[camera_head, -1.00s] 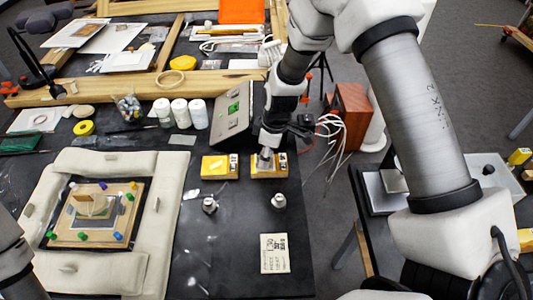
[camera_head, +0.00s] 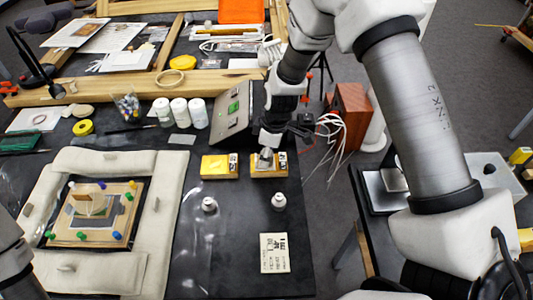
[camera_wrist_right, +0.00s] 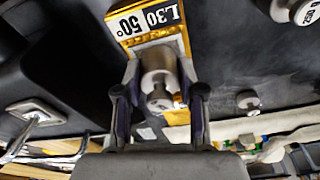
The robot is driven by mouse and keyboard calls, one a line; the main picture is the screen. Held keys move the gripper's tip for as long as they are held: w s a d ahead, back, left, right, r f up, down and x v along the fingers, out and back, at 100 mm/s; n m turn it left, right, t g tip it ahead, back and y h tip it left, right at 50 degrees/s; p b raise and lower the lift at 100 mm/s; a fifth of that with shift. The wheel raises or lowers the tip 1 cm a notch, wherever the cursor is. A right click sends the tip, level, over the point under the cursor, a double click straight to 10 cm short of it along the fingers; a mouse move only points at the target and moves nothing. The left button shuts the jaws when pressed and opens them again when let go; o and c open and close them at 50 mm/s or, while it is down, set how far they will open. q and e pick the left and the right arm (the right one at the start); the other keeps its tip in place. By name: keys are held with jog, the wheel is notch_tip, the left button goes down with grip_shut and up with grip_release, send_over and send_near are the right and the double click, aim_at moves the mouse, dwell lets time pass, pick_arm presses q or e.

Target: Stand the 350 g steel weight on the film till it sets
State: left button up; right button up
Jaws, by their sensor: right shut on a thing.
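A steel weight (camera_wrist_right: 158,78) with a knob is between the fingers of my right gripper (camera_wrist_right: 158,105) in the right wrist view. My right gripper (camera_head: 265,158) is shut on it at the right yellow block (camera_head: 269,171), labelled "L30 50°" in the wrist view. I cannot tell whether the weight touches the block. Two more steel weights, one on the left (camera_head: 209,204) and one on the right (camera_head: 278,201), stand on the black table. At left, a pinned board (camera_head: 70,236) carries a small layered piece (camera_head: 92,206); I cannot make out the film on it. My left gripper is not visible.
Pale padded bolsters (camera_head: 112,162) surround the board. A second yellow block (camera_head: 220,172) stands left of the gripper. A tilted grey device (camera_head: 232,112) and white bottles (camera_head: 180,112) stand behind. A printed card (camera_head: 275,253) lies in front. The table's middle is mostly clear.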

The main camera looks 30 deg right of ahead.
jog(key=o, duration=0.8)
jog(key=shift+r+p, duration=0.95)
jog(key=shift+r, duration=0.4)
jog(key=shift+f, duration=0.1)
jog(key=o, duration=0.6)
